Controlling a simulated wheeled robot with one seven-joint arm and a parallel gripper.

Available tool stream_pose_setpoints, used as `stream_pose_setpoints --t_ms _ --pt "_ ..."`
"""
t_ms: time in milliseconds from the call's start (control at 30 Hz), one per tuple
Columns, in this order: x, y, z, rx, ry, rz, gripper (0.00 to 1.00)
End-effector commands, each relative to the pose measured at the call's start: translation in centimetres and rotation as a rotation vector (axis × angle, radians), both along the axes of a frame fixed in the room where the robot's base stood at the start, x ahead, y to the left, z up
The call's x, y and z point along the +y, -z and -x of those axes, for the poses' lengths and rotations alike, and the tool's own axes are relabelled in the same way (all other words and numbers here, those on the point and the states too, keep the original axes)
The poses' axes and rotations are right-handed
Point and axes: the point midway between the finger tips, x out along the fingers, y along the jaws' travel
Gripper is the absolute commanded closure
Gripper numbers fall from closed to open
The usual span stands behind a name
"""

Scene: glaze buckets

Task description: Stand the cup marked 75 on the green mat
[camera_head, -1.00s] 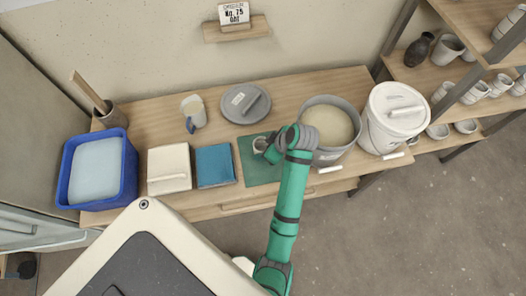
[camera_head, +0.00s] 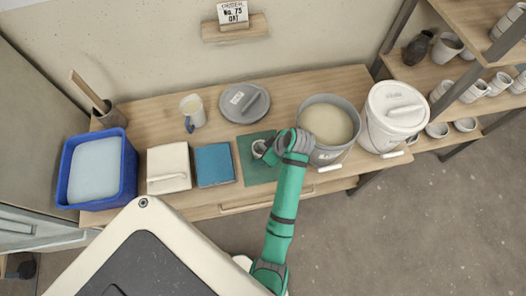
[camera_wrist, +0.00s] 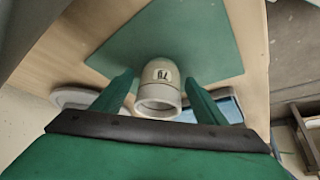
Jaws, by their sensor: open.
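The pale cup (camera_wrist: 161,76) has a dark mark on its side that looks like 75. It stands on the green mat (camera_wrist: 188,35), apparently upright, with its open rim towards my wrist camera. My gripper (camera_wrist: 157,88) is open, with one green finger on each side of the cup. I cannot tell whether either finger touches it. In the head view my gripper (camera_head: 269,152) is at the mat's right part.
A bucket of glaze (camera_head: 328,122) and a white lidded bucket (camera_head: 394,122) stand right of the mat. A grey lid (camera_head: 245,101) and a mug (camera_head: 192,110) are behind. An order card (camera_head: 232,13) sits above.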

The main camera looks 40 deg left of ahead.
Motion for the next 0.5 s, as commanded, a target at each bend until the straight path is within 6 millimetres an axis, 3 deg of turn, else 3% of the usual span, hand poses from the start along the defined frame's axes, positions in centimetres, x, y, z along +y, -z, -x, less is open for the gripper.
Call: stream_pose_setpoints --t_ms 233,500 --pt "-0.6 -1.4 -0.2 -0.003 0.001 0.0 0.34" --pt "-3.1 -5.9 -0.3 -0.004 0.0 0.0 0.34"
